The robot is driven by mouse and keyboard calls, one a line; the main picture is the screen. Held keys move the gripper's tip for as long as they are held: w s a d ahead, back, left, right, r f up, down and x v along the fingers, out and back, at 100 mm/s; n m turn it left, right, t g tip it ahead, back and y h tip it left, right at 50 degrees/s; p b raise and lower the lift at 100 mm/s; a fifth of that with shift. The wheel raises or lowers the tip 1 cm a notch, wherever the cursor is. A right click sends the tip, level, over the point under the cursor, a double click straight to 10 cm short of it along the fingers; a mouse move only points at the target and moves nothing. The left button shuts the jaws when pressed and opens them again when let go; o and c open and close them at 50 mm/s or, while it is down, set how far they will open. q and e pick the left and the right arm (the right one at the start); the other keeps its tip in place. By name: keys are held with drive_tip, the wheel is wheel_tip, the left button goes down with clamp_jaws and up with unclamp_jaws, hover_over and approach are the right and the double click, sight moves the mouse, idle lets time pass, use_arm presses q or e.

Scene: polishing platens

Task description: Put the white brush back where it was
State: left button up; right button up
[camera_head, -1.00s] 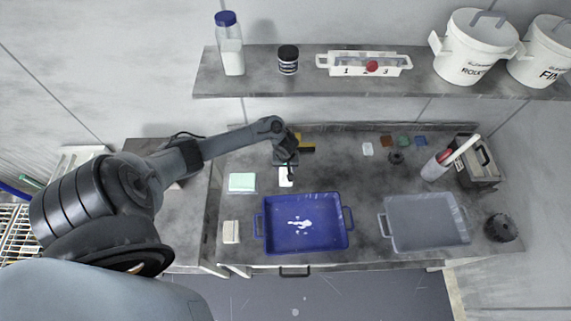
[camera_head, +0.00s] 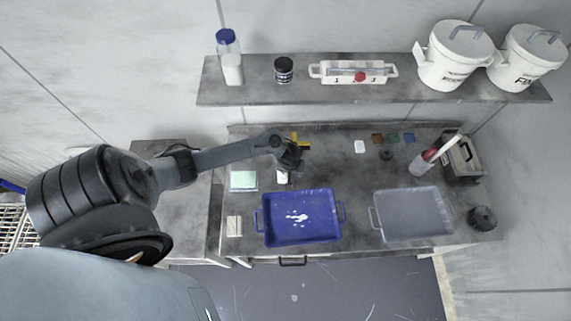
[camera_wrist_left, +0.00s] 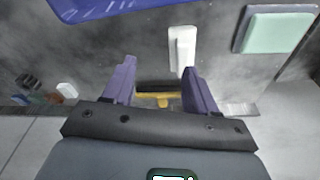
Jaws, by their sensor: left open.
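A white elongated piece (camera_head: 282,178), which looks like the white brush, lies on the bench behind the blue tray (camera_head: 265,236). In the left wrist view the white piece (camera_wrist_left: 182,48) lies beyond the fingertips, apart from them. My left gripper (camera_head: 289,165) is over the bench just behind and right of it. In the left wrist view the left gripper (camera_wrist_left: 157,78) is open, its two fingers spread. A yellow-and-dark tool (camera_wrist_left: 158,98) shows in the gap between them, apparently on the bench below; it also shows in the head view (camera_head: 302,141). My right gripper is not in view.
A pale green pad (camera_head: 243,180) and a cream block (camera_head: 234,226) lie left of the blue tray. A grey tray (camera_head: 412,235) stands to the right. A shelf (camera_head: 300,95) overhangs the back.

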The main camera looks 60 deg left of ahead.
use_arm(q)
drive_tip(key=s+d+r+m+t, duration=0.1)
drive_tip(key=d+r+m, duration=0.1)
drive_tip(key=d, duration=0.3)
drive_tip(key=s+d+r+m, duration=0.1)
drive_tip(key=d+m, duration=0.1)
drive_tip(key=d, duration=0.3)
drive_tip(key=s+d+r+m, duration=0.3)
drive_tip(key=s+d+r, duration=0.1)
drive_tip(key=r, duration=0.5)
drive_tip(key=s+d+r+m+t+h, duration=0.1)
drive_tip(key=s+d+r+m, duration=0.3)
drive_tip(key=s+r, duration=0.3)
wheel_tip(320, 180, up, 3)
drive_tip(key=shift+s+d+r+h, duration=0.2)
drive_tip(key=shift+d+h, duration=0.1)
drive_tip(key=shift+d, duration=0.1)
wheel_tip(320, 180, up, 4)
drive_tip(key=p, duration=0.3)
drive_tip(key=shift+f, duration=0.25)
